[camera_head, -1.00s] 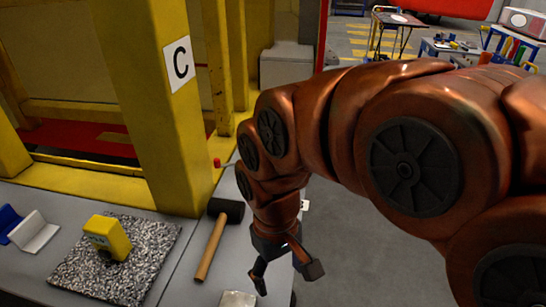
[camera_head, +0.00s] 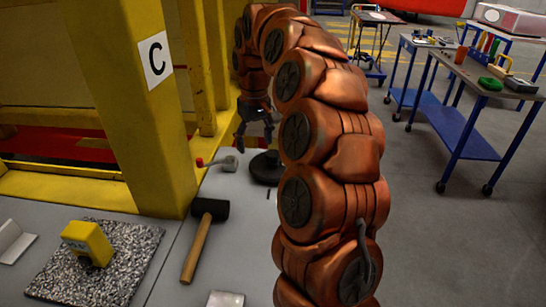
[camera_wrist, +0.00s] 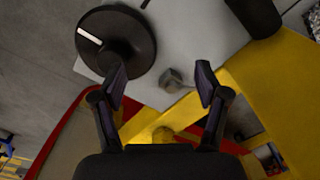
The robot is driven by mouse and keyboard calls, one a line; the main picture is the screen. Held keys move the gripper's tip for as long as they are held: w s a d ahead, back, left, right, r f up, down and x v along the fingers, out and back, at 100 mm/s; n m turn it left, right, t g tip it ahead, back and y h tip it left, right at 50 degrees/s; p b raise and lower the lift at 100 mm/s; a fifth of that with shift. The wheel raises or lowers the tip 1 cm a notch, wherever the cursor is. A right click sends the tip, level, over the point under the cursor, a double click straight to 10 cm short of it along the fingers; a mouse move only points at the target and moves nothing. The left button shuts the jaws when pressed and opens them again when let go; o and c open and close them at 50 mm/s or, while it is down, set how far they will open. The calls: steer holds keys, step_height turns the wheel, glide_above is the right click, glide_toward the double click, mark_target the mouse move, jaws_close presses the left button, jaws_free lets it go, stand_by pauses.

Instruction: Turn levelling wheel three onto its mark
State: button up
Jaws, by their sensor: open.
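A black round wheel (camera_head: 267,167) lies on the grey bench surface behind the hammer, partly hidden by my arm. In the wrist view the wheel (camera_wrist: 117,42) is at the upper left, with a white line on its rim. No number shows on it, so I cannot tell if it is wheel three. My gripper (camera_head: 256,138) is open and empty, above the bench beyond the wheel. In the wrist view my gripper (camera_wrist: 161,76) has its fingers spread, with the wheel ahead and to the left. A small grey piece (camera_wrist: 172,80) shows between the fingertips.
A yellow post marked C (camera_head: 155,120) stands left of my arm. A black-headed hammer (camera_head: 208,230), a speckled plate (camera_head: 60,278) with a yellow block (camera_head: 88,241) and a red-tipped grey handle (camera_head: 228,163) are on the bench. Blue-legged tables (camera_head: 470,75) stand to the right.

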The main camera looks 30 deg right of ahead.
steer(key=m, duration=0.1)
glide_above(273, 153)
steer(key=shift+a+f, duration=0.2)
steer(key=shift+f, duration=0.3)
steer(key=shift+a+f, duration=0.15)
steer(key=shift+f, duration=0.3)
steer(key=shift+d+f, duration=0.2)
steer(key=shift+d, duration=0.15)
steer(key=shift+f+p, duration=0.65)
steer(key=shift+f, duration=3.1)
jaws_close()
